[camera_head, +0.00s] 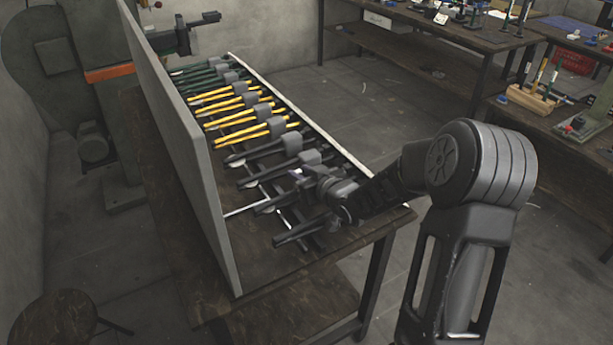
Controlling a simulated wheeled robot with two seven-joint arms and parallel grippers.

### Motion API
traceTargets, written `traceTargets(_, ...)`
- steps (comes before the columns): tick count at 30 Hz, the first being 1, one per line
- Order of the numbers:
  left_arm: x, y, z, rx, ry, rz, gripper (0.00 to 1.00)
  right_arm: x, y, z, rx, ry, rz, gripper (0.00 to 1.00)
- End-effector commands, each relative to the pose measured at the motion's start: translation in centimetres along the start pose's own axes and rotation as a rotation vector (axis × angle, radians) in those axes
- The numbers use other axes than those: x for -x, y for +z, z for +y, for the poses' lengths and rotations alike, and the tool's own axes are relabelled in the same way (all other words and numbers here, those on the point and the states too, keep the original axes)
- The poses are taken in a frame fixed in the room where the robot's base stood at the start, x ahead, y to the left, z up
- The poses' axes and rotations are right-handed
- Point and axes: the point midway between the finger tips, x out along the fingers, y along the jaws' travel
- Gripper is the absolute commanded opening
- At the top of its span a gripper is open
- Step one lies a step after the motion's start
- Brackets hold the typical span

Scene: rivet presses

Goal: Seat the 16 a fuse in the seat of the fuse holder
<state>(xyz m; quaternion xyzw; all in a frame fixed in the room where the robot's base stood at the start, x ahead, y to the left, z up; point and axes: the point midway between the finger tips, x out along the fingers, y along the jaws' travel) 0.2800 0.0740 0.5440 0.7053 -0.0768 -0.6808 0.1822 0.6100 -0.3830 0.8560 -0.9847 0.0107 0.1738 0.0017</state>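My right arm comes in from the lower right and reaches over the rack on the table. My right gripper (304,180) is at the arm's far end, low among the dark tools at the rack's near part. It is small and dark against them, so I cannot tell whether its fingers are open or shut, or whether they hold anything. A tiny pale spot shows by it, too small to identify. I cannot make out the 16 A fuse or the fuse holder anywhere in this view. My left gripper is not in view.
A rack holds a row of long-handled tools, green at the far end, yellow (240,115) in the middle, dark nearer. It lies on a dark table (270,268) beside a tall grey panel (190,150). A stool (55,318) stands lower left. Cluttered benches (440,30) stand upper right.

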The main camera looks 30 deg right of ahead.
Motion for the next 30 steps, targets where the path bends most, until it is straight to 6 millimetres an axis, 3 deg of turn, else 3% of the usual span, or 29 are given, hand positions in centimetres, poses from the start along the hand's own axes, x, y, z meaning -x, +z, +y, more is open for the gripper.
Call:
traceTargets(5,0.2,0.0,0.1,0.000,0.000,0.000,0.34,1.1,-0.3,0.1,0.001,0.002,0.002,0.28)
traceTargets(21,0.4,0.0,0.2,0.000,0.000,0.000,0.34,11.1,-0.4,0.1,-0.001,0.002,0.002,0.28)
traceTargets(30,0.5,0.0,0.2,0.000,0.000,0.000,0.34,12.1,-0.2,0.0,0.000,0.000,0.000,0.28)
